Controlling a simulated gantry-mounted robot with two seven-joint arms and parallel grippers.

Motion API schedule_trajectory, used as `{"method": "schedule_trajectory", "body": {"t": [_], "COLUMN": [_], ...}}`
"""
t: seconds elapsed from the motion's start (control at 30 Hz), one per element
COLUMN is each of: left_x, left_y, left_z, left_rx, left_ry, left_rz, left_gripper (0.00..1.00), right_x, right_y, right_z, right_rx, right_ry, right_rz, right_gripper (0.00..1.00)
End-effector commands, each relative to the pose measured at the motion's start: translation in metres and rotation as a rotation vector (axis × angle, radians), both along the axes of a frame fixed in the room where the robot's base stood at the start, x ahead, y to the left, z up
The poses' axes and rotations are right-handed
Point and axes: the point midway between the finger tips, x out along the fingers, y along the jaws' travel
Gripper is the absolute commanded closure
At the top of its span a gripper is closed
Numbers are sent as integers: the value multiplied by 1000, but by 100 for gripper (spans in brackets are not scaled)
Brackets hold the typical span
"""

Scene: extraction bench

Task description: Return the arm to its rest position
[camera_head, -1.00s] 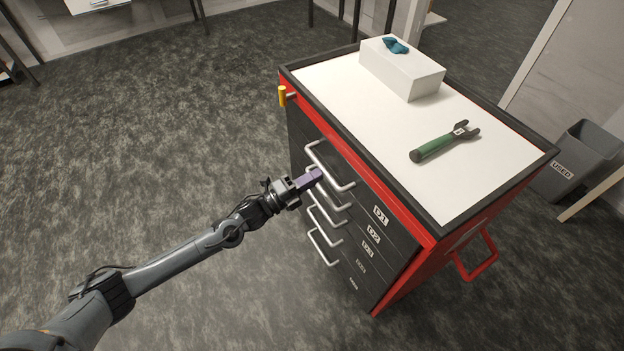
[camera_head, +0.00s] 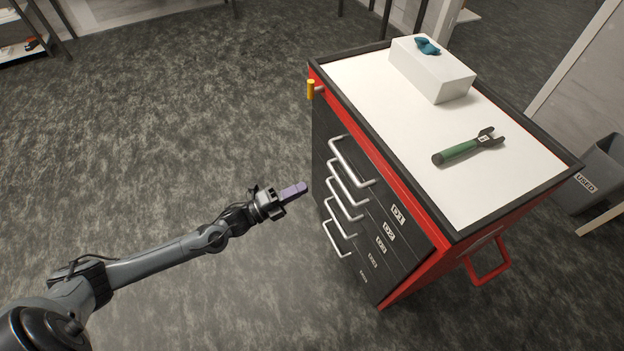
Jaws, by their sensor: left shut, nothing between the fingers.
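My left arm comes in from the lower left. Its gripper (camera_head: 293,190) is shut and empty, with purple fingers pointing toward the drawer fronts. It hangs over the grey floor, apart from the drawer handles and a little left of them in the picture. The red and black tool cabinet (camera_head: 418,222) stands to the right, with its labelled drawers seemingly all closed. My right arm and gripper do not show.
On the white cabinet top lie a green-handled tool (camera_head: 468,147) and a white box (camera_head: 432,72) with teal gloves (camera_head: 427,46). A yellow-tipped knob (camera_head: 311,89) sticks out at the cabinet's corner. A grey bin (camera_head: 596,175) stands at right. The floor at left is clear.

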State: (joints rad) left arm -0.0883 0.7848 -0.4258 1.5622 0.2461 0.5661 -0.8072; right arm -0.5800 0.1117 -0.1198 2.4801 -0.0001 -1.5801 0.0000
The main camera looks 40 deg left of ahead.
Motion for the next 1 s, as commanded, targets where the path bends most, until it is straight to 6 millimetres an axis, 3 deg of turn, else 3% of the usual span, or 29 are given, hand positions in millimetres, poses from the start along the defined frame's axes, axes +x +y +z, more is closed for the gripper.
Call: {"method": "schedule_trajectory", "body": {"t": [0.37,0.5,0.67,0.8,1.0], "left_x": [-29,-51,-75,-82,-97], "left_y": [8,-13,-62,-92,-109], "left_z": [-11,-20,5,25,41], "left_rx": [-9,-88,-265,-450,-684], "left_ry": [24,65,108,297,634], "left_rz": [1,18,55,168,342], "left_gripper": [100,100,100,100,100], "right_x": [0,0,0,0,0], "right_y": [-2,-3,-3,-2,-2], "right_z": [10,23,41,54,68], "right_rx": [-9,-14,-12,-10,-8], "right_ry": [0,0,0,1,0], "right_rz": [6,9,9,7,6], "right_gripper": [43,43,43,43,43]}}
